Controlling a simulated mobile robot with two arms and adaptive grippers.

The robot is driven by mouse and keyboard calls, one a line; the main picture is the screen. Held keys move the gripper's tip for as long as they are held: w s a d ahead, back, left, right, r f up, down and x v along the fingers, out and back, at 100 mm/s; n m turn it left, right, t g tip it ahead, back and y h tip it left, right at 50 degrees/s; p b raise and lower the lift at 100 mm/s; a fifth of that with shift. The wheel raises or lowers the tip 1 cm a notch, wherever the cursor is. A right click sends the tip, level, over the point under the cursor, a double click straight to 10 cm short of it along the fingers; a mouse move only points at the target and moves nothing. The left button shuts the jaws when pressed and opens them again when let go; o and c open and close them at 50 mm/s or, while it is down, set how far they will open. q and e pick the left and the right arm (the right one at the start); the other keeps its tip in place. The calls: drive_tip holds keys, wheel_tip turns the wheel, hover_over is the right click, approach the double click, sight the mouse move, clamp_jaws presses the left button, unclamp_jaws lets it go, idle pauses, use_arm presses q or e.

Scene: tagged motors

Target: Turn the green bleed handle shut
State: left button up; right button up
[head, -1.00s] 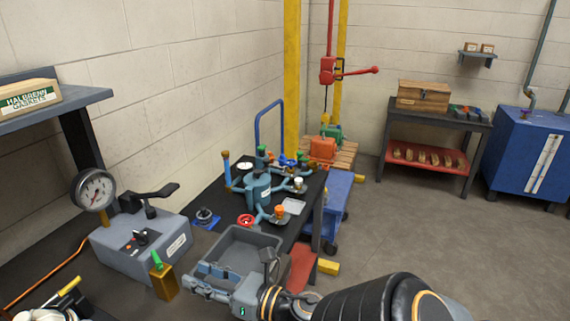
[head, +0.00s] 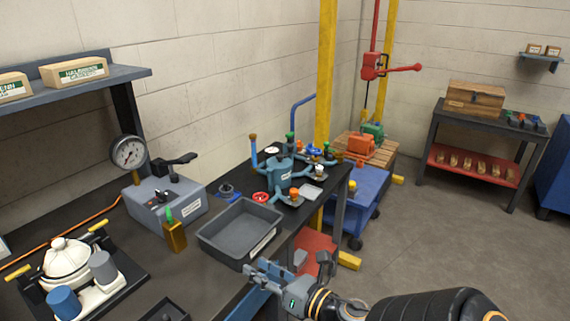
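The green bleed handle (head: 169,215) stands up, slightly tilted, from the top of a small brass block (head: 175,237) on the dark bench. The block stands at the front of the grey pump unit (head: 166,203) with its round gauge (head: 129,153). My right gripper (head: 282,268) is in the lower middle, by the bench's front edge. Its fingers are spread and I see nothing between them. It is well to the right of the handle and apart from it, with the grey tray between. My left gripper is not in view.
An empty grey tray (head: 208,241) lies right of the brass block. Behind it stand a blue manifold (head: 281,174) and a red handwheel (head: 261,197). A white-lidded device (head: 68,262) sits at lower left. A shelf (head: 100,82) overhangs at upper left. Open floor lies right.

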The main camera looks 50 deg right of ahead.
wheel_tip(320, 180, down, 6)
drive_tip(key=d+m+g+h, duration=0.1)
drive_tip(key=d+m, duration=0.1)
drive_tip(key=m, duration=0.1)
drive_tip(key=shift+f, duration=0.2)
drive_tip(key=shift+s, duration=0.1)
drive_tip(key=g+h+p, duration=0.3)
drive_tip(key=h+p, duration=0.1)
drive_tip(key=p, duration=1)
approach(169, 214)
drive_tip(key=shift+n, duration=0.4)
drive_tip(key=p+x, duration=0.1)
drive_tip(key=x, duration=1)
drive_tip(key=shift+w+d+f+p, duration=0.15)
drive_tip(key=shift+w+p, duration=0.15)
drive_tip(key=shift+p, duration=0.05)
drive_tip(key=shift+c, duration=0.2)
